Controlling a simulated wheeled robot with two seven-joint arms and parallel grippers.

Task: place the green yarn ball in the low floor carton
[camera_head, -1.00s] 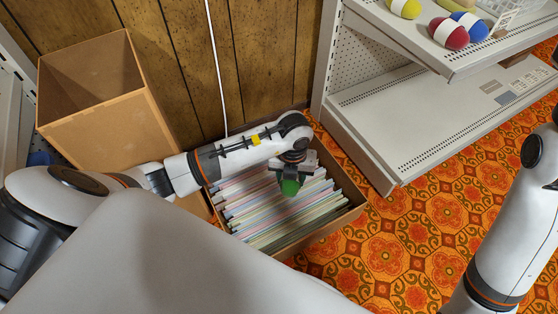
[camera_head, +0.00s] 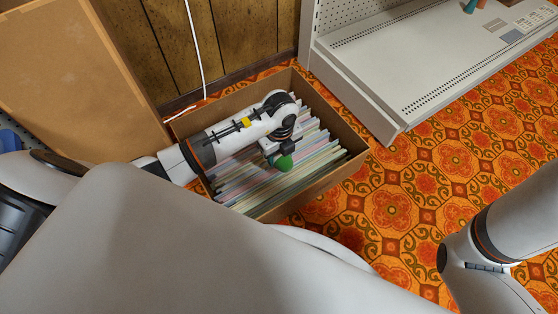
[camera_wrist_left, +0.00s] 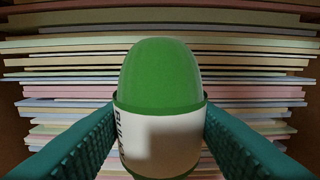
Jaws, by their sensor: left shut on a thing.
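The green yarn ball (camera_head: 284,163) is in my left gripper (camera_head: 280,157), over the low floor carton (camera_head: 326,183). In the left wrist view the green ball (camera_wrist_left: 165,75) with a white paper band sits between the two teal fingers, which press on its sides. The low carton is open-topped brown cardboard, packed with a row of thin upright sleeves or folders (camera_head: 250,183). The ball is above or near the tops of these; I cannot tell if it touches them. My right gripper is out of view; only part of that arm shows at the right.
A tall brown carton (camera_head: 75,75) stands at the left by the wood-panelled wall (camera_head: 245,35). A white metal shelf unit (camera_head: 420,70) stands at the back right, close to the low carton. The orange patterned floor (camera_head: 400,200) right of the carton is clear.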

